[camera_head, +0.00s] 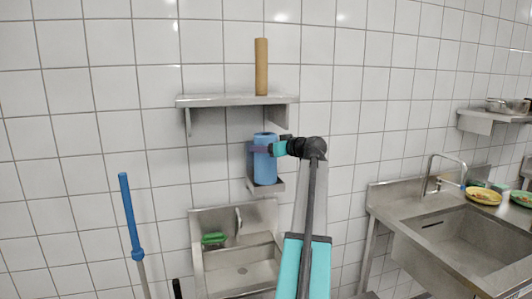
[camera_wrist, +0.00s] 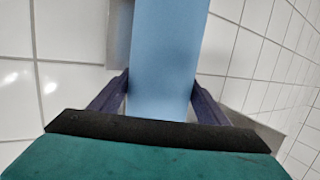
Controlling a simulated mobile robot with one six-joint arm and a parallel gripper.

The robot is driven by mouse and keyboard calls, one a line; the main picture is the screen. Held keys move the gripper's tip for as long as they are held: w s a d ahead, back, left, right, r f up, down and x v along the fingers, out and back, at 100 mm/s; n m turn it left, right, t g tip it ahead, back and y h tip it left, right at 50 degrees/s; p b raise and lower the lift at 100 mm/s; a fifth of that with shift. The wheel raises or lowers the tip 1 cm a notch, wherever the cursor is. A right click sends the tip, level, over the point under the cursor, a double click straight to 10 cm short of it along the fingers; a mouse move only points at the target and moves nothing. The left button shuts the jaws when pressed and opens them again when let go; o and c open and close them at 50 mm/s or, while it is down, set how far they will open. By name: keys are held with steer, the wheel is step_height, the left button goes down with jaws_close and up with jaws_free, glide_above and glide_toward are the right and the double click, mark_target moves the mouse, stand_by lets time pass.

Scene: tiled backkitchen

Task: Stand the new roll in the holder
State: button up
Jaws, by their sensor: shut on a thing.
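The new roll (camera_head: 265,165) is blue and upright against the wall in the head view. My gripper (camera_head: 262,149) is shut on its upper half from the right side. The holder (camera_head: 279,186) is a grey metal wall bracket with a small base plate. The roll's lower end is at this base, within its outline; I cannot tell whether it rests on it or hangs just above. In the wrist view the blue roll (camera_wrist: 163,50) runs between the two dark purple fingers of my gripper (camera_wrist: 160,92). Its far end is out of frame there.
A metal shelf (camera_head: 225,101) above the roll carries an upright brown cardboard tube (camera_head: 261,68). Below is a hand basin (camera_head: 240,278) with a green item (camera_head: 213,239). A blue-handled pole (camera_head: 131,215) stands left. A sink counter (camera_head: 470,240) with plates is at right.

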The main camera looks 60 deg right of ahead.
steer(key=shift+w+d, duration=0.55)
steer(key=shift+d, duration=0.2)
steer(key=shift+w+d+f+p, duration=0.15)
steer(key=shift+f+p, duration=0.2)
steer(key=shift+f, duration=0.25)
steer(key=shift+w+d+f+p, duration=0.1)
steer(key=shift+d+f+p, duration=0.1)
steer(key=shift+f+p, duration=0.35)
steer(key=shift+w+d+f+p, duration=0.1)
steer(key=shift+d+f+p, duration=0.1)
steer(key=shift+f, duration=0.65)
steer(key=o, duration=1.4)
steer(key=shift+a+r, duration=0.1)
steer(key=shift+r, duration=0.1)
